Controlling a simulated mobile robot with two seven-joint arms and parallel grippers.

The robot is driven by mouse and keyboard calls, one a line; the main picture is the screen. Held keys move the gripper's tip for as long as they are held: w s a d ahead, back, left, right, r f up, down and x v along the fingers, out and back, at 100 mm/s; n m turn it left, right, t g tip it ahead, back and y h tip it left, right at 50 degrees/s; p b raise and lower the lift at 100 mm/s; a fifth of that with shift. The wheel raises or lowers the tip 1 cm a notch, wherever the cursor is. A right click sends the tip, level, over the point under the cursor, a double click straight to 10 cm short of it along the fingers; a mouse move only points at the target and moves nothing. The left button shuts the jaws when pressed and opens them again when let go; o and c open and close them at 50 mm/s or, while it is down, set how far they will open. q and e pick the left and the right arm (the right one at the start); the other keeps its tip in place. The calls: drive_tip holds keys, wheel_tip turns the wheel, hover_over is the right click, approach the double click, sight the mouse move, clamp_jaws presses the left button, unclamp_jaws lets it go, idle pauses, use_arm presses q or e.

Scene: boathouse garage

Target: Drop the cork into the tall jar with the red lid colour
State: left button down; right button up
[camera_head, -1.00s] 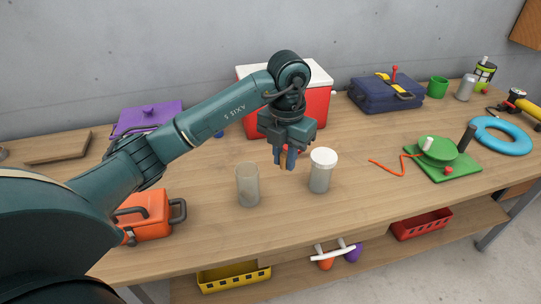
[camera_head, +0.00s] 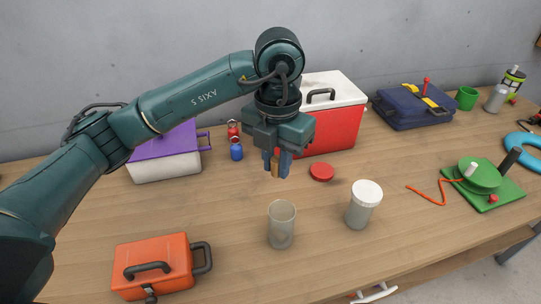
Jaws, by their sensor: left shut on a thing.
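The brown cork (camera_head: 275,170) shows between the fingers of my left gripper (camera_head: 277,168), which is shut on it. The gripper points down, and in the picture it is above and apart from an open clear tall jar (camera_head: 281,226). The jar stands upright on the bench and looks empty. A red lid (camera_head: 321,172) lies on the bench just right of the gripper. A second jar (camera_head: 361,211) with a white lid (camera_head: 367,193) on it stands to the right of the open jar. My right gripper is not in view.
Behind stand a red cooler (camera_head: 332,128) and a purple-lidded box (camera_head: 166,165), with small red and blue items between. An orange toolbox (camera_head: 155,265) is at front left. A green reel device (camera_head: 482,185) is at right. The bench (camera_head: 230,215) around the open jar is clear.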

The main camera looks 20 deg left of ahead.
sight(275, 174)
use_arm(q)
drive_tip(key=shift+a, duration=0.15)
drive_tip(key=shift+f+b, duration=0.5)
drive_tip(key=shift+f, duration=0.2)
drive_tip(key=shift+f+b, duration=1.25)
drive_tip(key=shift+f, duration=1)
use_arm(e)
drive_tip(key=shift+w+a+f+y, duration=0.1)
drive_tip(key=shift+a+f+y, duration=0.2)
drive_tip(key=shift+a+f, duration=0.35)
use_arm(q)
drive_tip(key=c, duration=1.2)
unclamp_jaws()
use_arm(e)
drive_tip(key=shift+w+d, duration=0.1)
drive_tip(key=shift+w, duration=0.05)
